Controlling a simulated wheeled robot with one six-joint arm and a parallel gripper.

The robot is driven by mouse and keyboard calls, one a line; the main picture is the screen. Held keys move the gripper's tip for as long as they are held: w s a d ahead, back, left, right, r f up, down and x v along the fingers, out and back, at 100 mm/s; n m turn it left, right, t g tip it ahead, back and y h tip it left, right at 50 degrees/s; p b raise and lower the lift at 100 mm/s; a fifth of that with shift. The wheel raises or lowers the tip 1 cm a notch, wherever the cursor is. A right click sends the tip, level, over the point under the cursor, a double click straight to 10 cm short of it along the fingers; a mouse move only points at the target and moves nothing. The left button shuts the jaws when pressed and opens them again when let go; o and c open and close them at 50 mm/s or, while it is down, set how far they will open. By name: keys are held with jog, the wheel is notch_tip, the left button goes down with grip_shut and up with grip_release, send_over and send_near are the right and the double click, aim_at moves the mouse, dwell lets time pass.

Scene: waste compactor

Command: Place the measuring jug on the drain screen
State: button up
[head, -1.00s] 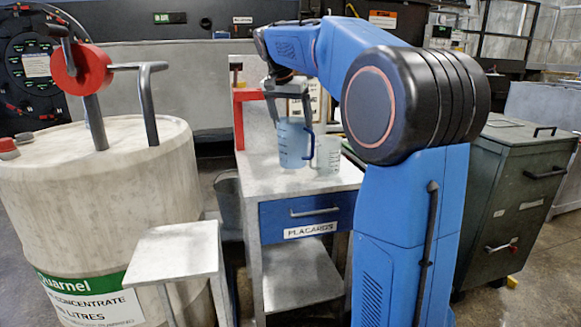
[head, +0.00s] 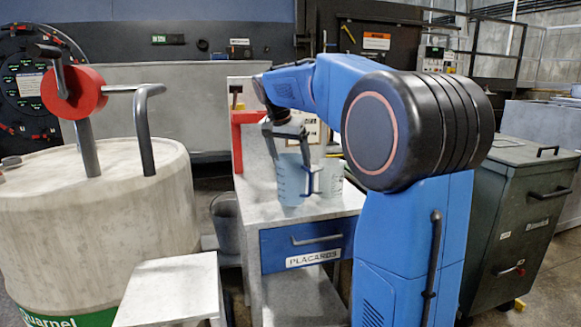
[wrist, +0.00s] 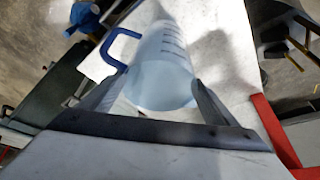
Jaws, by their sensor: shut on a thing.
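The measuring jug (head: 290,184) is a pale blue, see-through jug with a dark blue handle on its right in the head view. My gripper (head: 288,145) is shut on it from above, near the rim. The jug is upright over the grey bench top (head: 268,208); I cannot tell whether its base touches. In the wrist view the jug (wrist: 165,65) sits between the two fingers, with its graduation marks and blue handle showing. I cannot make out a drain screen in either view.
A paler clear jug (head: 330,172) stands close to the right of the held jug. A red bracket (head: 240,130) rises at the bench's left. A large drum (head: 100,215) and a low stand (head: 168,288) are on the left. A dark green cabinet (head: 520,215) is on the right.

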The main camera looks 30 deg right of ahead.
jog(key=shift+f, duration=1)
jog(key=o, duration=1.4)
jog(key=v, duration=1.2)
